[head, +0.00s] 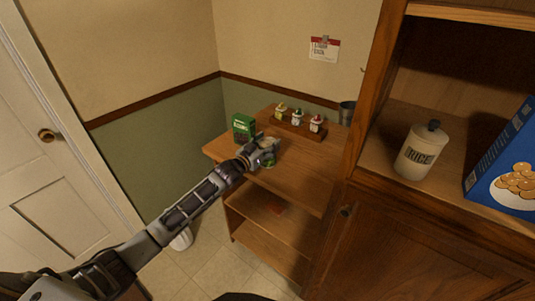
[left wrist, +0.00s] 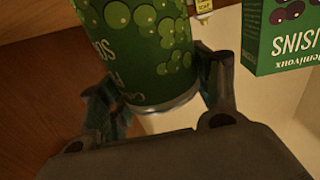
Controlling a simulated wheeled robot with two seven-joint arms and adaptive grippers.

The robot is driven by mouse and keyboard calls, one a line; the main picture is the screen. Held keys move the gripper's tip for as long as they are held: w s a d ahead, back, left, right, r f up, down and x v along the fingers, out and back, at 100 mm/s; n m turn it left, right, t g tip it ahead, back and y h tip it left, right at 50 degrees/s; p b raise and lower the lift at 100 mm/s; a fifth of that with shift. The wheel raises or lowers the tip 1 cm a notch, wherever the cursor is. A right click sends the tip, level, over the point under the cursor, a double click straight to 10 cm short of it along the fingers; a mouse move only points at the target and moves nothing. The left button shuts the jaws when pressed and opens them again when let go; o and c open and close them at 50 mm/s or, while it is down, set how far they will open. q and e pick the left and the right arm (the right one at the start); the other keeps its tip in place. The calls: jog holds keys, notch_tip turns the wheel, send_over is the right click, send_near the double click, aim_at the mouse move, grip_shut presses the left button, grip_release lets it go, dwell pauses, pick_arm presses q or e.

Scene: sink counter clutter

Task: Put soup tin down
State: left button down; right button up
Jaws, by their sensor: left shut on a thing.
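The soup tin (left wrist: 145,45) is green with pale lettering and bubble-like dots, and fills the top middle of the left wrist view. My left gripper (left wrist: 158,98) is shut on it, one finger on each side. In the head view my left gripper (head: 264,152) is over the wooden cart's top (head: 290,178), with a little green of the tin (head: 268,163) showing by the fingers. The gripper hides most of the tin there. I cannot tell whether the tin touches the cart top. My right gripper is not in view.
A green raisin box (head: 243,128) stands left of the gripper; it also shows in the left wrist view (left wrist: 284,32). A wooden rack (head: 295,128) with three small jars and a grey metal cup (head: 346,113) are behind. The cart's front right is clear. A cabinet stands at right.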

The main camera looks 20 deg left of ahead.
pick_arm(q)
jog(key=shift+r, duration=0.15)
jog(key=shift+r, duration=0.4)
notch_tip(320, 180, up, 8)
jog(key=shift+f, duration=0.25)
jog(key=shift+r, duration=0.8)
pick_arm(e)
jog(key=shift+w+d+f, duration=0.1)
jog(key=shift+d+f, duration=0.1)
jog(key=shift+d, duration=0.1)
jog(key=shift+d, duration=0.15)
